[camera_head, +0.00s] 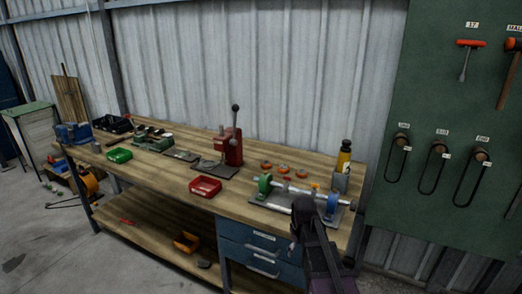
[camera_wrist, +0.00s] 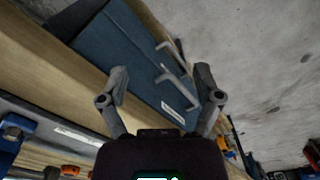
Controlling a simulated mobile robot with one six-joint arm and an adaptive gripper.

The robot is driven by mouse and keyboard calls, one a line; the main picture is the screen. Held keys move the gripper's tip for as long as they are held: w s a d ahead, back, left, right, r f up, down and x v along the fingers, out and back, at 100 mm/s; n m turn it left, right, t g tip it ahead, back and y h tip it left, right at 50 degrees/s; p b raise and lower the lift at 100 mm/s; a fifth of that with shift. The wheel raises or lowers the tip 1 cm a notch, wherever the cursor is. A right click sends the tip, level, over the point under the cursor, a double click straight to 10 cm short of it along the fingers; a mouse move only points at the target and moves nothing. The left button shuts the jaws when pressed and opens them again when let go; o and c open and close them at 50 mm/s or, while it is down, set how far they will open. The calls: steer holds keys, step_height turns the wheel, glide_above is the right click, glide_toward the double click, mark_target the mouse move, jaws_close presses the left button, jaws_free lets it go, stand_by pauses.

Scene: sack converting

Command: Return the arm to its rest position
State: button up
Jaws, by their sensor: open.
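My gripper (camera_wrist: 162,82) is open and empty in the wrist view, its two fingers spread apart. Behind the fingers is the blue drawer unit (camera_wrist: 125,50) under the workbench, with its metal handles. In the head view my arm comes up from the lower right, in front of the bench's right end. The gripper's fingertips are hard to make out there. The drawer unit (camera_head: 247,238) stands left of my arm in that view. No object is held.
The wooden workbench (camera_head: 140,170) carries a red press (camera_head: 233,148), a red bin (camera_head: 205,187), a green bin (camera_head: 119,155) and a roller fixture (camera_head: 300,193) close to my arm. A green tool board (camera_head: 440,95) hangs at the right. The floor (camera_head: 50,250) is open at the front left.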

steer(key=s+r+m+p, duration=0.1)
steer(key=s+m, duration=0.1)
steer(key=s, duration=0.4)
steer(key=s+r+m+p, duration=0.2)
steer(key=s+m, duration=0.1)
steer(key=s, duration=0.3)
steer(key=shift+r, duration=0.3)
steer(key=shift+w, duration=0.1)
stand_by(0.3)
steer(key=c, duration=0.4)
steer(key=shift+o, duration=0.2)
steer(key=shift+a, duration=0.15)
